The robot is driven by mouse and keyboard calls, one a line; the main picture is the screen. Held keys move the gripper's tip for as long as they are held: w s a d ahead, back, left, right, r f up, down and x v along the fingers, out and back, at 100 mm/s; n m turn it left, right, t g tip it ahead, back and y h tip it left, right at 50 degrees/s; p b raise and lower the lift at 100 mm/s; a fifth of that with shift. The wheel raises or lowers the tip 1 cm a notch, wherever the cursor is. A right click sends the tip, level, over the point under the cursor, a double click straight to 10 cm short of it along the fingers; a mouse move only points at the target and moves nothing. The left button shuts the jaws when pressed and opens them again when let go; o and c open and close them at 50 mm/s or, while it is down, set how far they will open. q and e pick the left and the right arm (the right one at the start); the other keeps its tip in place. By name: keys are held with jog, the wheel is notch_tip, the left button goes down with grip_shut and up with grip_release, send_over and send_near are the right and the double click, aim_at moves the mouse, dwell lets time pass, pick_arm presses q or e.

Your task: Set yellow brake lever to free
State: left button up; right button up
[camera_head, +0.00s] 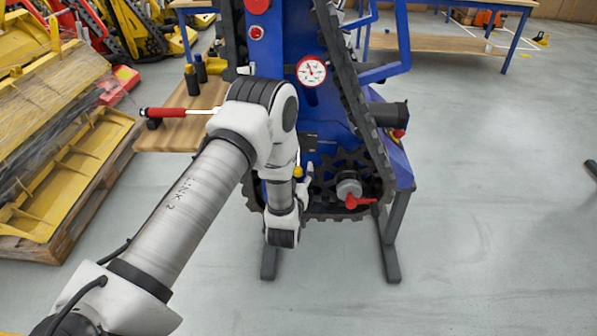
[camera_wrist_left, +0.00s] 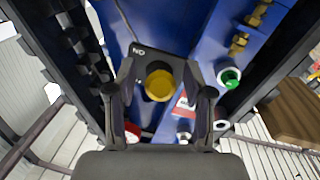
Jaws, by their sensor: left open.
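The yellow brake lever shows as a round yellow end (camera_wrist_left: 159,85) in the left wrist view, in front of a black plate (camera_wrist_left: 150,57) with white lettering. In the head view a small yellow spot (camera_head: 298,172), likely the same lever, shows low on the blue frame, partly hidden by my arm. My left gripper (camera_head: 305,182) is at this spot. In the wrist view its two open fingers (camera_wrist_left: 160,76) stand on either side of the yellow end, with gaps visible. I cannot tell the lever's setting. My right gripper is not in view.
A blue frame (camera_head: 285,55) carries black tracks, a dial gauge (camera_head: 311,71) and a red handle (camera_head: 360,202) close to the right of my gripper. A green knob (camera_wrist_left: 229,77) shows in the wrist view.

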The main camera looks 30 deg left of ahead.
aim_at(299, 166)
pick_arm(q)
grip_shut()
jog(key=shift+s+r+g+p, duration=0.1)
jog(key=shift+r+g+p, duration=0.25)
jog(key=shift+p, duration=0.35)
jog(key=r+g+h+p, duration=0.1)
jog(key=r+g+p, duration=0.1)
jog(key=p, duration=0.2)
jog(key=r+g+h+p, duration=0.1)
jog(key=r+g+p, duration=0.1)
jog(key=p, duration=0.2)
jog(key=r+g+h+p, duration=0.1)
jog(key=r+g+p, duration=0.1)
jog(key=p, duration=0.2)
jog(key=shift+s+d+r+n+g+h+p, duration=0.1)
jog(key=shift+s+d+n+g+h+p, duration=0.15)
jog(key=shift+n+g+h+p, duration=0.15)
jog(key=shift+w+a+r+g+h+p, duration=0.15)
jog(key=shift+r+g+h+p, duration=0.2)
jog(key=shift+g+p, duration=0.3)
jog(key=shift+w+a+r+p, duration=0.1)
jog(key=shift+w+r+p, duration=0.15)
jog(key=shift+r+p, duration=0.15)
